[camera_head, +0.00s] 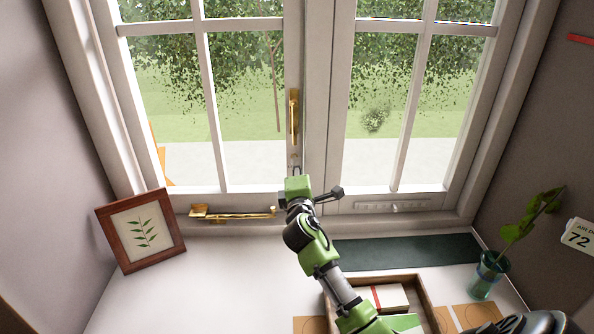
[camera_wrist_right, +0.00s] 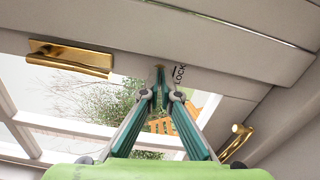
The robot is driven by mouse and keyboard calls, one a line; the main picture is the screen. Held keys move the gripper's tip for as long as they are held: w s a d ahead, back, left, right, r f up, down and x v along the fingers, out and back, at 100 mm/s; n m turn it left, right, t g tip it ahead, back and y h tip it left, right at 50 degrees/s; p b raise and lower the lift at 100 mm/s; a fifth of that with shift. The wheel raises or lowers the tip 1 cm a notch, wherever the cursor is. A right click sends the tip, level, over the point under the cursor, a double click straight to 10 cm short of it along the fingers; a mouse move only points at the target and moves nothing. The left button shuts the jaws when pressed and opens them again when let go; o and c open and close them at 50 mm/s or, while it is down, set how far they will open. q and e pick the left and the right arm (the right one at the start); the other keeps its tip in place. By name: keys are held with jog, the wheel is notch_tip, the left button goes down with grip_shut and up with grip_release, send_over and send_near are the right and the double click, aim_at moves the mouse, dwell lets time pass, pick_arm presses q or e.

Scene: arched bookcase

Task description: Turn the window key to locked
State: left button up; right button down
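The window key is a small brass piece at the lower end of the left sash's inner stile, below the tall brass handle (camera_head: 294,118). In the right wrist view the key (camera_wrist_right: 160,67) shows at my fingertips, beside a printed label reading LOCK (camera_wrist_right: 179,74). My right gripper (camera_head: 297,170) reaches up to it from below. In the wrist view its two fingers (camera_wrist_right: 161,78) converge until the tips almost meet, and they appear shut on the key. Most of the key is hidden by the tips, so its exact angle cannot be told. My left gripper is not in view.
A brass stay (camera_head: 232,213) lies along the left bottom rail. A framed leaf picture (camera_head: 141,231) leans at the left. A wooden tray (camera_head: 425,302), a dark green mat (camera_head: 405,251) and a glass vase with a plant (camera_head: 488,276) occupy the right of the sill. The left sill is mostly clear.

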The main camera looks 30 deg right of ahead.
jog(key=shift+f+m, duration=0.1)
jog(key=shift+m, duration=0.7)
jog(key=shift+b, duration=0.3)
jog(key=c, duration=2.3)
grip_release()
jog(key=shift+c, duration=0.2)
jog(key=v, duration=1.2)
